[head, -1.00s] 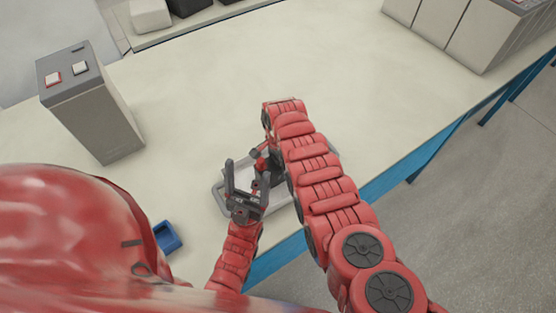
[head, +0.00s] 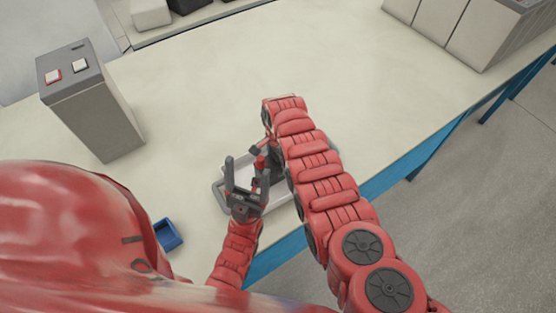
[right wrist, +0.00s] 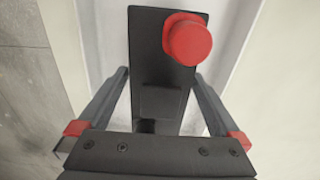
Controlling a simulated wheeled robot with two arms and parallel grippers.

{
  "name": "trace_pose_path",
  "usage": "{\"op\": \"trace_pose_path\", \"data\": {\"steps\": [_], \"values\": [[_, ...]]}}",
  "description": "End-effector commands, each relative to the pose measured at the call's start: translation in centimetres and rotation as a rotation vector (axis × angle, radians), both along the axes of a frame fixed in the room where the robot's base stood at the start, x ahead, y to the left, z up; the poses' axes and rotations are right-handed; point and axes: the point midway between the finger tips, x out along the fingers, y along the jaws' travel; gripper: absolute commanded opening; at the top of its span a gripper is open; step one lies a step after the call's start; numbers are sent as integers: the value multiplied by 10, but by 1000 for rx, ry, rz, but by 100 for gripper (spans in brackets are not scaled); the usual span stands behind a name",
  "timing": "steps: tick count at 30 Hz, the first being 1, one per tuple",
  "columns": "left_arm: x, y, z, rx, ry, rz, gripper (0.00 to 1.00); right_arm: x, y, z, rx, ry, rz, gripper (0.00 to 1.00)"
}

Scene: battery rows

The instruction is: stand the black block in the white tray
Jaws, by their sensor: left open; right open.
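The black block (right wrist: 150,60) has a red round knob (right wrist: 188,40) on its end and lies between the fingers of my right gripper (right wrist: 161,76) in the right wrist view. The fingers are open, one on each side, with visible gaps. In the head view my right arm hides most of the block; a red knob (head: 261,162) shows beside the arm. The white tray (head: 220,197) lies under both grippers, partly covered. The block appears to stand in it, but its base is hidden. My left gripper (head: 247,169) is open and empty, fingers pointing up, over the tray's left part.
A tall grey box (head: 98,115) with two switches stands at the left. A small blue tray (head: 167,236) lies near the front edge. Grey cases (head: 470,35) stand at the back right. The middle of the table (head: 300,60) is clear.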

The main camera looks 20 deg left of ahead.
Motion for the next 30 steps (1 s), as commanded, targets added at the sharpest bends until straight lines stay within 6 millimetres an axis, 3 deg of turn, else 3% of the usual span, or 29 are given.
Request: {"op": "trace_pose_path", "data": {"steps": [6, 14, 24, 30], "values": [[0, 0, 22, 0, 0, 0, 76, 0, 1, 32, 2, -4, 4, 100], [0, 0, 8, 0, 0, 0, 76, 1, 1, 56, 3, -7, 2, 100], [0, 0, -11, 0, 0, 0, 76, 1, 2, 107, 4, -6, 1, 100], [0, 0, -12, 0, 0, 0, 76, 0, 1, 116, 2, -3, 1, 100]]}}
